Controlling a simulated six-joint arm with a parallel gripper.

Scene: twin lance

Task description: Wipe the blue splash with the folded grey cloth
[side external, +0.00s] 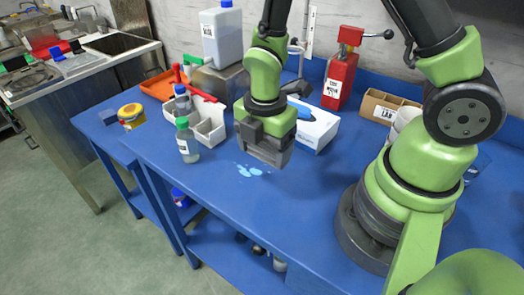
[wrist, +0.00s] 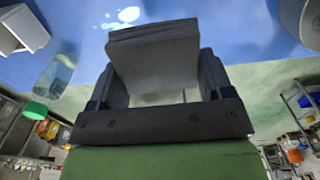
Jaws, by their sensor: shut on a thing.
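My gripper (side external: 265,152) is shut on the folded grey cloth (wrist: 155,62), which shows as a thick layered pad between the two fingers in the wrist view. In the side view the fingers mostly hide the cloth. The blue splash (side external: 249,170) is a few pale blue blots on the blue bench, just in front of and slightly left of my gripper. It also shows beyond the cloth at the top of the wrist view (wrist: 128,14). My gripper appears close above the bench; I cannot tell whether the cloth touches it.
A green-capped bottle (side external: 187,141) stands left of the splash, near the bench's front edge. Behind it are a white bin (side external: 209,128) and another bottle (side external: 182,102). A blue-and-white box (side external: 314,127) lies behind my gripper. Bare bench (side external: 290,195) lies to the right and front.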

